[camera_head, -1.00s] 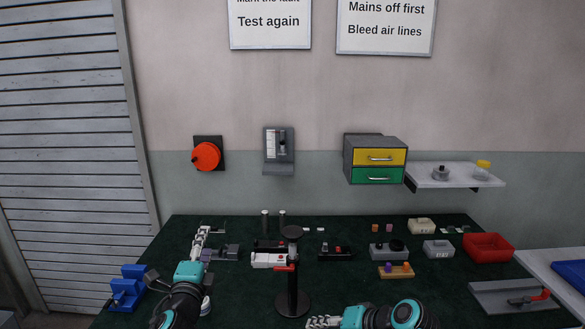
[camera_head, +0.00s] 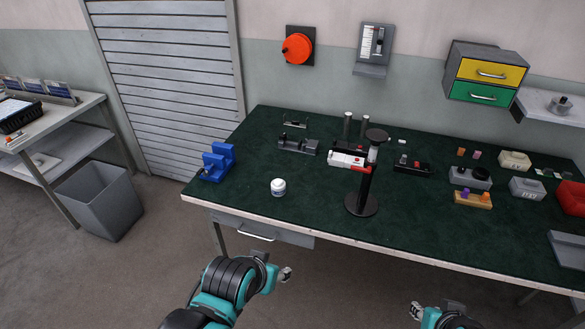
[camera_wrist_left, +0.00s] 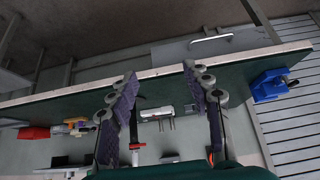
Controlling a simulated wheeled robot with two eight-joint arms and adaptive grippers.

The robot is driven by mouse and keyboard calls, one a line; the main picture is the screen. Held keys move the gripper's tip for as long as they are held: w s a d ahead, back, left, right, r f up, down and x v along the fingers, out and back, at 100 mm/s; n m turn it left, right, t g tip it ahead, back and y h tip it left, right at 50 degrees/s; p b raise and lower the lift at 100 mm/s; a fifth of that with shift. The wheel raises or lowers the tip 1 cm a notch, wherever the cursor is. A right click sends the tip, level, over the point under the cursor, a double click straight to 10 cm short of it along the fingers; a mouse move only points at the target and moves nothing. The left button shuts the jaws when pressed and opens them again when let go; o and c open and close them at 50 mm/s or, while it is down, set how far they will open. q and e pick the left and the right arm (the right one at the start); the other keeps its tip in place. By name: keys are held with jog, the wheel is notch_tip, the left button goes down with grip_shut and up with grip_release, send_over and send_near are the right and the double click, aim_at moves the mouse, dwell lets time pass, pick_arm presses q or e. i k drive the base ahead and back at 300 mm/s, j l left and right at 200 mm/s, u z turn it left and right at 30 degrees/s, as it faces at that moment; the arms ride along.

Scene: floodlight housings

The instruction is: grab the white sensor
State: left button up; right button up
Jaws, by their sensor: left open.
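A small round white object (camera_head: 278,187) with a bluish band stands upright on the dark green bench top, left of the black stand. It may be the white sensor; I cannot tell for certain. A white block with a red part (camera_head: 345,160) sits behind the stand. My left gripper (camera_head: 284,273) is in front of the bench, below its front edge in the head view, apart from both objects. In the left wrist view its two fingers (camera_wrist_left: 163,110) are spread with nothing held between them. My right gripper (camera_head: 416,308) barely shows at the bottom; its jaws are unclear.
The black stand (camera_head: 362,206) rises near the bench's front edge. A blue vise-like block (camera_head: 217,162) is at the left corner. A grey drawer (camera_head: 258,232) hangs under the bench. A grey bin (camera_head: 98,200) stands on the floor. The front left bench top is mostly clear.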

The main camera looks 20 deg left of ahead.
aim_at(278, 185)
jog(key=i+j, duration=0.35)
jog(key=j, duration=0.15)
jog(key=i+j, duration=0.35)
jog(key=j, duration=0.15)
jog(key=i+j, duration=0.35)
jog(key=j, duration=0.15)
